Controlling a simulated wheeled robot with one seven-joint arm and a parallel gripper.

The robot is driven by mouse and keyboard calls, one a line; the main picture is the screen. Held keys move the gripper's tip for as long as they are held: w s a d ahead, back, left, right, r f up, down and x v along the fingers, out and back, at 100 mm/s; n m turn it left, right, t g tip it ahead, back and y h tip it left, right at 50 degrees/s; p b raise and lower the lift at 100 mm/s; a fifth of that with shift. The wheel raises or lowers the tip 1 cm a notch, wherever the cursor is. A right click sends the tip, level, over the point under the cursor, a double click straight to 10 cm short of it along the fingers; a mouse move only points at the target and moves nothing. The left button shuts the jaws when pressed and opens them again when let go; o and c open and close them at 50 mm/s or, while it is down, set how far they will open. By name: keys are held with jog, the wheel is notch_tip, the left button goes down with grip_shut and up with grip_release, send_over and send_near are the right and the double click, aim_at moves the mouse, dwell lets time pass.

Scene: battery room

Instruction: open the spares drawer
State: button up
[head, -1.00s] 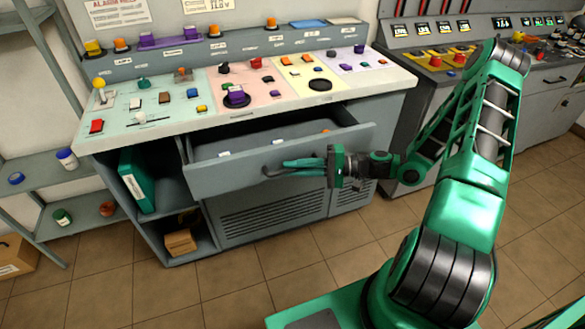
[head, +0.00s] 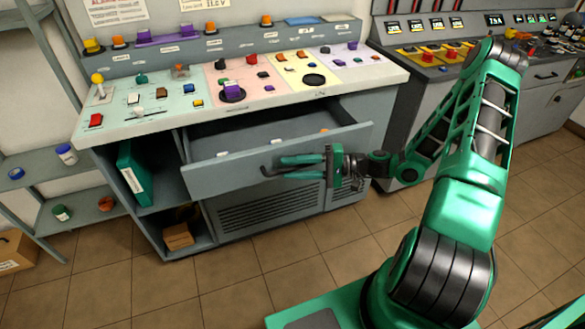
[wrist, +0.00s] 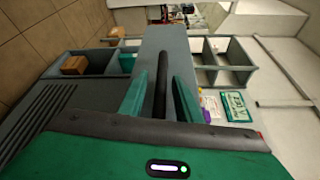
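The spares drawer (head: 225,176) is a grey drawer under the console's worktop, pulled well out so its inside shows in the head view. Its front panel also shows in the wrist view (wrist: 178,42). Its dark bar handle (head: 266,171) is on the front, and in the wrist view the bar (wrist: 161,78) runs lengthwise between my two green fingers. My gripper (head: 282,168) is open at the handle, and in the wrist view (wrist: 160,84) a gap shows on each side of the bar. Small pale items (head: 277,141) lie in the drawer.
The console worktop (head: 150,126) with many buttons overhangs the drawer. An open shelf bay left of it holds a green binder (head: 136,175) and a cardboard box (head: 178,236). Shelving (head: 35,170) stands at far left. The tiled floor (head: 250,270) in front is clear.

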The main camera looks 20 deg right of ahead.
jog(key=shift+d, duration=0.1)
jog(key=f+v, duration=0.1)
jog(key=v, duration=0.9)
jog(key=shift+d+r, duration=0.35)
jog(key=shift+r, duration=0.15)
jog(key=shift+s+a, duration=0.1)
jog(key=shift+s, duration=0.05)
